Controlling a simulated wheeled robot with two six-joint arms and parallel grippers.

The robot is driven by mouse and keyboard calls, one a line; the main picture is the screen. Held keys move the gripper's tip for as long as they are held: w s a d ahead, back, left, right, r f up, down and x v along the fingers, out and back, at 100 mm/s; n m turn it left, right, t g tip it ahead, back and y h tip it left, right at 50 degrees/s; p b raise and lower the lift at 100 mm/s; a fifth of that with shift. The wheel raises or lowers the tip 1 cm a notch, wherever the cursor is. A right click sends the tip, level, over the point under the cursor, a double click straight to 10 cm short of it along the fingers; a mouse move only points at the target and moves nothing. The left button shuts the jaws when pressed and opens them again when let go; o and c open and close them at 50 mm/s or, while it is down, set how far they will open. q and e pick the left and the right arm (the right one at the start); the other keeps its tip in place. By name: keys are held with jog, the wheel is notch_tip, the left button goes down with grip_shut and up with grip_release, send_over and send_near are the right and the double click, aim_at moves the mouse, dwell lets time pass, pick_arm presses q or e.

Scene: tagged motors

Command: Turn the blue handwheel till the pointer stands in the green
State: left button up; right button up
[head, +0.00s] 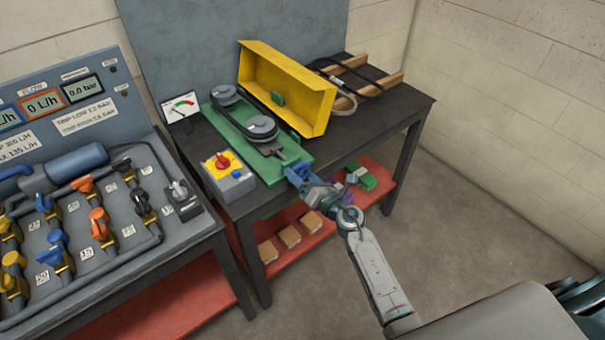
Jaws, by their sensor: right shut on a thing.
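The blue handwheel (297,170) sits at the front right end of a green base plate (224,128), near the table's front edge. My right gripper (302,178) reaches in from the lower right and is shut on the handwheel, hiding part of it. A white gauge card (181,106) with a coloured arc, green and red, stands at the plate's back left. Its pointer is too small to read surely against the green. My left gripper is not in view.
A grey switch box (231,178) with a red knob is left of the handwheel. A valve panel (110,215) fills the left. Floor at right is clear.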

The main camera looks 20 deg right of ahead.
dwell(0.4)
jog(key=o, duration=1)
jog(key=shift+s, duration=0.1)
jog(key=shift+f, duration=0.15)
